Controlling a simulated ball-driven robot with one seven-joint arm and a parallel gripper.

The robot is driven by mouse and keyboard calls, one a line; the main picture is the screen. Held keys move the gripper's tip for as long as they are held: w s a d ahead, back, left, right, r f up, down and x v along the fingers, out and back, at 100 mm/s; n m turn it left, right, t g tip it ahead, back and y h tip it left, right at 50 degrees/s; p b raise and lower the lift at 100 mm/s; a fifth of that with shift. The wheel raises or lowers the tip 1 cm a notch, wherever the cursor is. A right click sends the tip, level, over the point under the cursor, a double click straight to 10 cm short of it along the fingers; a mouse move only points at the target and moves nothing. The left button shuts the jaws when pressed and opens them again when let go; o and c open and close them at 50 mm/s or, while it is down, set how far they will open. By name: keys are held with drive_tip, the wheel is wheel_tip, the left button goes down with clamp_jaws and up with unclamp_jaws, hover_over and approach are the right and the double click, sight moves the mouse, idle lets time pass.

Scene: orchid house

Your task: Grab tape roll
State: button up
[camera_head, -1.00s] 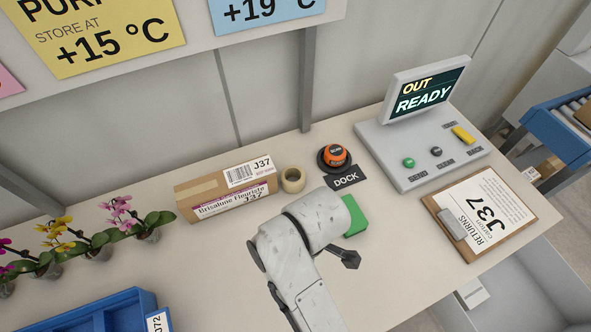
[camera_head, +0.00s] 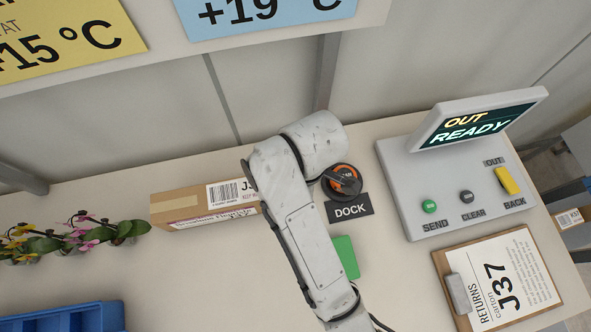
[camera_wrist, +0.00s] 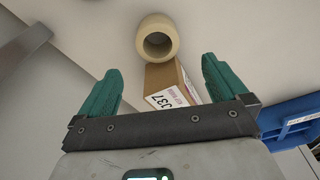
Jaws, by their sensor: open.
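The beige tape roll (camera_wrist: 157,38) shows in the wrist view, its round hole facing the camera, just beyond and between my fingertips. In the head view it is hidden behind my arm. My gripper (camera_wrist: 161,68) is open, with two green fingers spread wide and nothing between them. The roll looks apart from both fingers. In the head view the gripper is mostly hidden by my wrist, beside the orange-and-black round device.
The J37 carton (camera_head: 200,207) lies left of my arm. The orange device (camera_head: 343,181) and DOCK plate (camera_head: 349,209) are right of it. Potted orchids (camera_head: 75,235) and a blue tray (camera_head: 75,318) are left.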

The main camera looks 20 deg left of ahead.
drive_tip(key=shift+w+f, duration=0.2)
drive_tip(key=shift+f, duration=0.15)
drive_tip(key=f, duration=0.4)
drive_tip(key=shift+a+f+b, duration=0.1)
drive_tip(key=shift+a+b, duration=0.25)
drive_tip(key=shift+s+a+f+p, duration=0.1)
drive_tip(key=shift+a+f+p, duration=0.05)
drive_tip(key=shift+f, duration=0.8)
drive_tip(key=shift+s+a+f+p, duration=0.1)
drive_tip(key=shift+a+f, duration=0.05)
drive_tip(key=shift+f, duration=0.85)
drive_tip(key=shift+a+f+p, duration=0.15)
drive_tip(key=shift+f, duration=0.8)
drive_tip(key=shift+c, duration=0.3)
drive_tip(key=c, duration=1)
